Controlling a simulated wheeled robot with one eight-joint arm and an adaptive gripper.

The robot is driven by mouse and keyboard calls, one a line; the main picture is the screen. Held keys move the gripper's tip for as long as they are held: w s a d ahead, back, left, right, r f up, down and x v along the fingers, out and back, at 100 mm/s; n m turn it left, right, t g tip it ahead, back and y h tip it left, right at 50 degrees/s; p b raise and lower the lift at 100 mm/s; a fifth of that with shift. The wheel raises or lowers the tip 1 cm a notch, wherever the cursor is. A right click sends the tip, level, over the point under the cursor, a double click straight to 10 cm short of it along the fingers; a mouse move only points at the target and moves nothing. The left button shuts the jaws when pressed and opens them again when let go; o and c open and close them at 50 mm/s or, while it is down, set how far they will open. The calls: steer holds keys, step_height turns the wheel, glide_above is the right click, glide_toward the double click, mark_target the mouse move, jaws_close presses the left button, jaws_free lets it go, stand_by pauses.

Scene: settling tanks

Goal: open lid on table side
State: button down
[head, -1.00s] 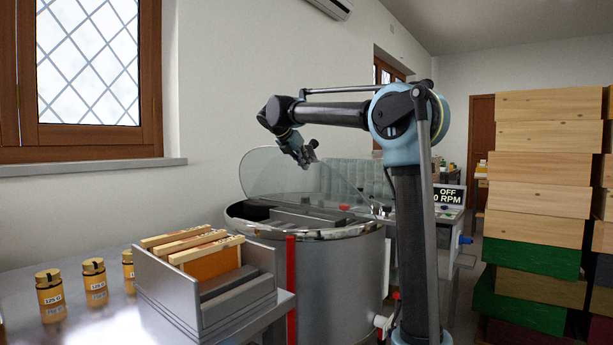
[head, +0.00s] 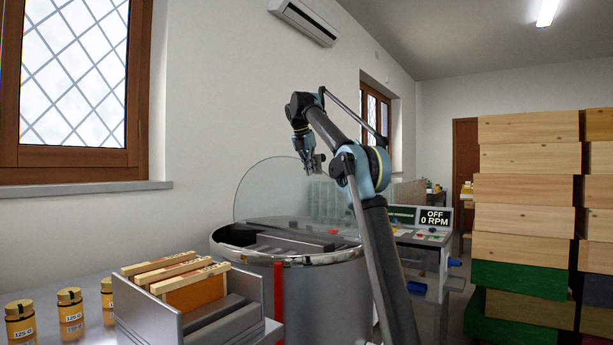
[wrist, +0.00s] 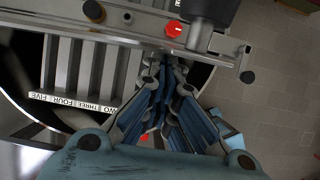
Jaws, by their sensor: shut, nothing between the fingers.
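The honey extractor drum (head: 315,300) stands behind the table end, its top showing dark bars inside. A clear, rounded lid panel (head: 262,190) stands raised along the drum's far side, by the wall. My gripper (head: 318,162) is above the drum, near the right part of the clear panel and apart from the drum rim. Its fingers are shut and hold nothing. In the wrist view my gripper (wrist: 168,75) points down over the drum, with numbered slots (wrist: 75,102) at the left and a red knob (wrist: 174,29) at the top. I cannot tell how far the panel extends behind my arm.
The metal table at front left holds a frame box (head: 150,318) with wooden frames and several honey jars (head: 71,314). A control panel (head: 436,217) reading OFF, 0 RPM stands right of the drum. Stacked hive boxes (head: 528,215) fill the right side.

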mark_target(316, 181)
steer(key=shift+w+d+r, duration=0.25)
steer(key=shift+w+d, duration=0.3)
steer(key=shift+w, duration=0.35)
steer(key=shift+w+d+r, duration=0.25)
steer(key=shift+w+d, duration=0.3)
steer(key=shift+w, duration=0.4)
